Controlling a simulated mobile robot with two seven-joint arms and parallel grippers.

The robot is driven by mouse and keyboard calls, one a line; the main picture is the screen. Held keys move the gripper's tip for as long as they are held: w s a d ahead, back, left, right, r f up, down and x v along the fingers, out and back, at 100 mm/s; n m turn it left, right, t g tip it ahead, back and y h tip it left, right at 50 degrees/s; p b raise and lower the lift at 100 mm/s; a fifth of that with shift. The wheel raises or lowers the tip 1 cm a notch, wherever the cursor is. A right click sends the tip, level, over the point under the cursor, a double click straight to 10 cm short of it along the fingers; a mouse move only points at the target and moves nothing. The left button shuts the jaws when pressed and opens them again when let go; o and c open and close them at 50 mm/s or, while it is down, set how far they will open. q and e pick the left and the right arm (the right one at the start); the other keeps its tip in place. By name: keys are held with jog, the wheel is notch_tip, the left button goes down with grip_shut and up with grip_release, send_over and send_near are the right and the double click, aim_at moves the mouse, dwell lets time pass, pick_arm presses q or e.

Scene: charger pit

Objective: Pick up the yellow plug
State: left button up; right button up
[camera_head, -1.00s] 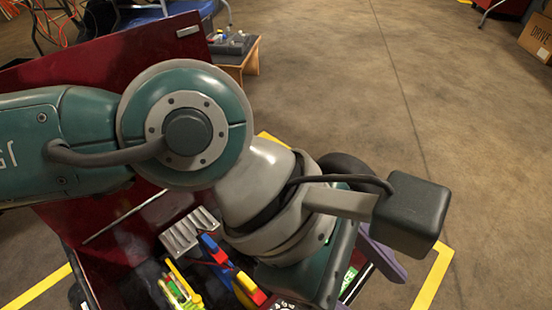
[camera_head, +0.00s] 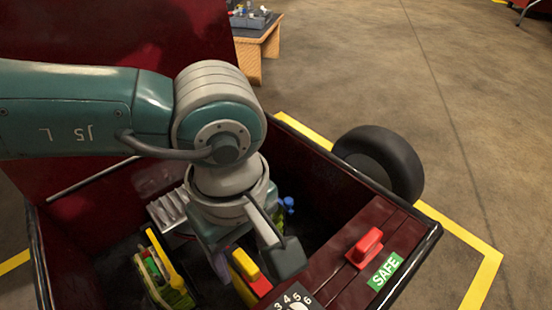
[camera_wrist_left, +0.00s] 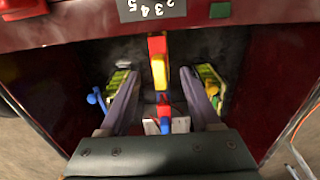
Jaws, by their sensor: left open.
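The yellow plug (camera_head: 245,264) sits in a red holder inside the dark red charger pit, near the front panel. In the left wrist view the yellow plug (camera_wrist_left: 159,72) stands between the fingertips of my left gripper (camera_wrist_left: 158,76), touching neither finger. My left gripper (camera_head: 226,262) reaches down into the pit beside the plug; its fingers are apart and empty. In the head view my wrist and its camera hide part of the gripper and the holder. My right gripper is in neither view.
A panel with a red switch (camera_head: 366,247), a green SAFE label (camera_head: 385,271) and a numbered dial (camera_head: 294,300) borders the pit. A blue plug (camera_wrist_left: 165,126) and a yellow-green connector block (camera_head: 166,273) lie inside. A black wheel (camera_head: 380,160) stands beyond the edge.

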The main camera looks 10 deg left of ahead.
aim_at(246, 261)
pick_arm(q)
notch_tip(246, 261, down, 4)
jog(key=b, duration=0.2)
jog(key=shift+f+b, duration=0.1)
jog(key=shift+b, duration=0.25)
jog(key=shift+c, duration=0.4)
grip_shut()
